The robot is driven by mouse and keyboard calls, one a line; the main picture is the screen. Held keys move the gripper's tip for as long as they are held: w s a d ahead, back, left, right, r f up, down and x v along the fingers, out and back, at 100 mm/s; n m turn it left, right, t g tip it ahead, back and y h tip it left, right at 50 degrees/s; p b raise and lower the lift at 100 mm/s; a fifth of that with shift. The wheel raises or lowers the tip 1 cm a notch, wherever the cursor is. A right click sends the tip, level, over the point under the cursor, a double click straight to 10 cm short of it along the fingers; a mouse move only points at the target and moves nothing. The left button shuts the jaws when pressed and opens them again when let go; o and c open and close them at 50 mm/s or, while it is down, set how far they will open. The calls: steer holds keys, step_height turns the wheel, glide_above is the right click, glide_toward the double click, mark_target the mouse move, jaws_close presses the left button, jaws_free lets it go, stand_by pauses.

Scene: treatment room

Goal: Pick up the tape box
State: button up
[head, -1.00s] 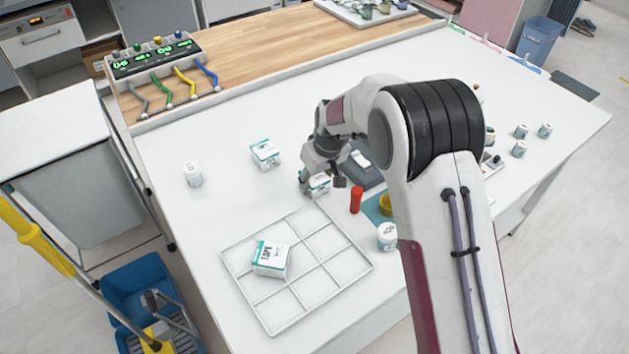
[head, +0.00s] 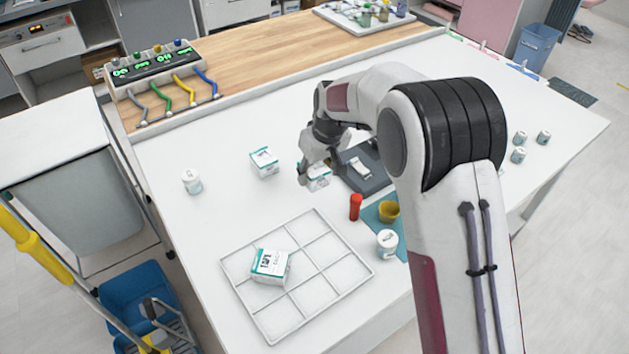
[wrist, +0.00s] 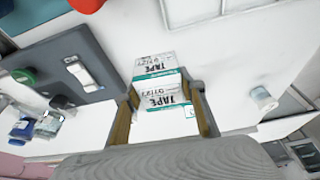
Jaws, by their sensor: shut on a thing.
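A white and teal tape box (head: 319,178) is between the fingers of my gripper (head: 314,168), which hides part of it in the head view. In the wrist view the tape box (wrist: 160,92) shows its printed faces, and my gripper (wrist: 163,115) is shut on it with one finger on each side. A second white and teal box (head: 265,162) stands on the table to the left. A third box, marked TAPE (head: 270,264), sits in the white grid tray (head: 343,292).
A red cylinder (head: 355,207), a yellow cup (head: 389,211) and a white jar (head: 387,243) stand right of the tray. A grey base with a white device (head: 362,168) is just right of my gripper. A white jar (head: 192,181) stands at the left.

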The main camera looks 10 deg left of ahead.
mark_target(314, 167)
steer(key=shift+r, duration=2.05)
steer(key=shift+a+r, duration=0.1)
steer(key=shift+r, duration=0.3)
steer(key=s+r, duration=0.2)
steer(key=r, duration=0.1)
steer(key=shift+s+r, duration=0.1)
steer(key=shift+r, duration=0.05)
steer(key=s+d+f+n, duration=0.1)
steer(key=s+d+n, duration=0.1)
steer(key=s, duration=0.7)
steer(key=s+d+f+n+g, duration=0.1)
steer(key=s+d+n, duration=0.1)
steer(key=s, duration=0.7)
steer(key=shift+d+f+n+y, duration=0.25)
steer(key=shift+d+n+y, duration=0.15)
steer(key=shift+d, duration=0.05)
